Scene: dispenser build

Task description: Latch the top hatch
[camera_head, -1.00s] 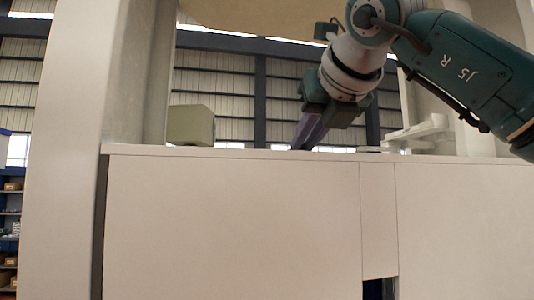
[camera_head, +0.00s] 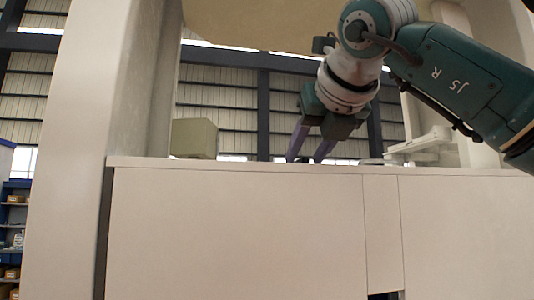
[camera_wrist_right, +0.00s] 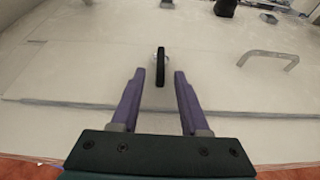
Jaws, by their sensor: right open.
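My right gripper (camera_head: 306,157) reaches down over the top edge of the white cabinet (camera_head: 235,225) in the head view. In the right wrist view my right gripper (camera_wrist_right: 160,76) is open and empty, its purple fingers apart. A small black upright latch piece (camera_wrist_right: 160,67) stands on the pale top surface. A grey bar handle (camera_wrist_right: 268,56) stands to the right on the hatch panel (camera_wrist_right: 215,75). My left gripper is not in view.
A beige block (camera_head: 194,138) stands at the left on the cabinet top. A white stepped fitting (camera_head: 420,145) is at the right. Pale pillars flank the opening on both sides. In the right wrist view, dark parts (camera_wrist_right: 225,8) sit at the far edge.

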